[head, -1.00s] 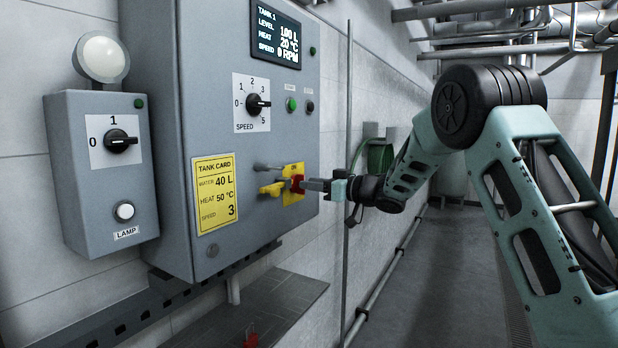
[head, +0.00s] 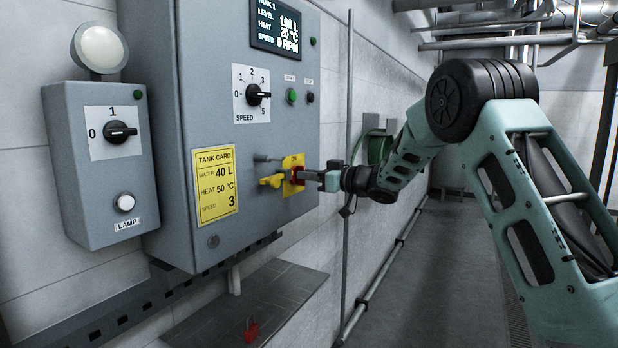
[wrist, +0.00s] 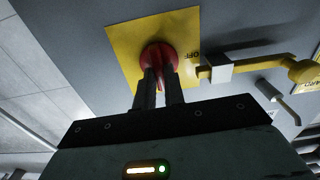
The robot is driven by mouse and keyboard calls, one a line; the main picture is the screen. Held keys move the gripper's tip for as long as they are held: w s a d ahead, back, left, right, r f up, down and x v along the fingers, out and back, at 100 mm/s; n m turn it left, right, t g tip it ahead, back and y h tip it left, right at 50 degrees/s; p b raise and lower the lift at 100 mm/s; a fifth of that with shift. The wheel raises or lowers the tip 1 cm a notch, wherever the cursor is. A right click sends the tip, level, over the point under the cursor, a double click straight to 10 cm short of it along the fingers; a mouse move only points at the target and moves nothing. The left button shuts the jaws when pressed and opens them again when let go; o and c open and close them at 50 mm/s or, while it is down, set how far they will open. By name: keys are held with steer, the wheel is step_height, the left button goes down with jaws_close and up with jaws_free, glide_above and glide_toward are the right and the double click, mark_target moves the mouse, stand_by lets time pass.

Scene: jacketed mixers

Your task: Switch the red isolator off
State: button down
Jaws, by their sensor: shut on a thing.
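The red isolator knob (wrist: 155,54) sits on a yellow plate (wrist: 119,38) on the grey control cabinet. In the head view the red isolator (head: 297,174) is at the cabinet's lower right, partly hidden by my fingers. My gripper (head: 308,175) reaches it from the right and is shut on it. In the wrist view both fingers of my gripper (wrist: 160,77) are on the red knob. The word OFF shows on the plate beside the knob, and ON shows at its top in the head view. The knob's exact angle is hard to tell.
A yellow handle (head: 270,181) juts out just left of the isolator; it also shows in the wrist view (wrist: 262,63). A vertical pipe (head: 348,120) stands right of the cabinet. A red object (head: 252,331) lies on the grey shelf (head: 285,287) below. The floor at right is clear.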

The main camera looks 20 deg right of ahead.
steer(key=n+b, duration=0.5)
steer(key=b, duration=0.1)
steer(key=n+b, duration=1.2)
steer(key=b, duration=0.1)
steer(key=shift+s+a+f, duration=0.15)
steer(key=shift+a+f, duration=0.05)
steer(key=shift+f, duration=0.2)
steer(key=shift+n, duration=0.4)
steer(key=c, duration=1.5)
jaws_free()
steer(key=shift+r, duration=0.1)
steer(key=b+v, duration=0.3)
steer(key=v, duration=1.4)
steer(key=shift+s+d+b, duration=0.1)
steer(key=shift+s+b, duration=0.1)
steer(key=shift+b, duration=0.2)
